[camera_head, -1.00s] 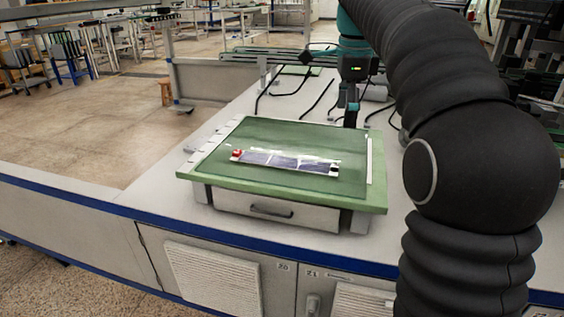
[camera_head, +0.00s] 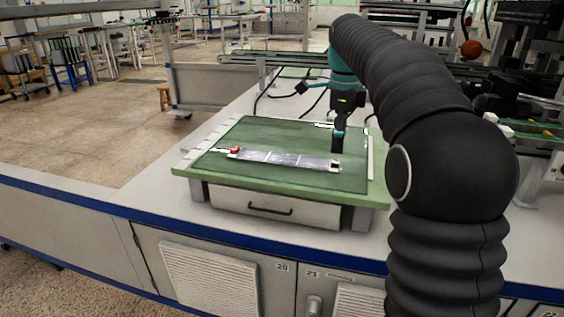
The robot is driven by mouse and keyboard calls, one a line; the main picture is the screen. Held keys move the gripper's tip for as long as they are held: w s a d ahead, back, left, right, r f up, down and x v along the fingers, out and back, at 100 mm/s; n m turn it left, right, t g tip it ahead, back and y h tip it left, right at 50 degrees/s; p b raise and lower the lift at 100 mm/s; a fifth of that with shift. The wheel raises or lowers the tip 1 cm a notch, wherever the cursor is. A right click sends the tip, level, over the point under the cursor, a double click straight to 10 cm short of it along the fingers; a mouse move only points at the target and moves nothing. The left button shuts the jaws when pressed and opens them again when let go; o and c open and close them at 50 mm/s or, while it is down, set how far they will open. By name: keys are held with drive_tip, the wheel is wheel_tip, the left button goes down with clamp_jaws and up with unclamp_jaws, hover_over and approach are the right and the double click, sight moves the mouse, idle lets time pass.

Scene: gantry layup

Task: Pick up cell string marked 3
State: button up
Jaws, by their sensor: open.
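A long cell string (camera_head: 285,159) lies flat on the green mat of the raised work surface (camera_head: 240,185). It is a row of bluish-grey cells with a red spot at its left end and a dark spot at its right end. A number on it is too small to read. My gripper (camera_head: 337,149) hangs from the teal wrist just behind the right end of the string, pointing down. It is open and holds nothing I can see. The gap between its fingers is hard to make out from here.
The work surface stands on a white bench (camera_head: 130,198) with a blue edge. A drawer (camera_head: 270,209) is below its front. Cables lie on the bench behind it. A pale strip (camera_head: 370,158) runs along the mat's right edge. A gantry frame stands at the back right.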

sight(335, 161)
drive_tip(key=f+b, duration=0.1)
drive_tip(key=f, duration=0.4)
drive_tip(key=shift+a+b, duration=0.2)
drive_tip(key=shift+b, duration=0.15)
clamp_jaws()
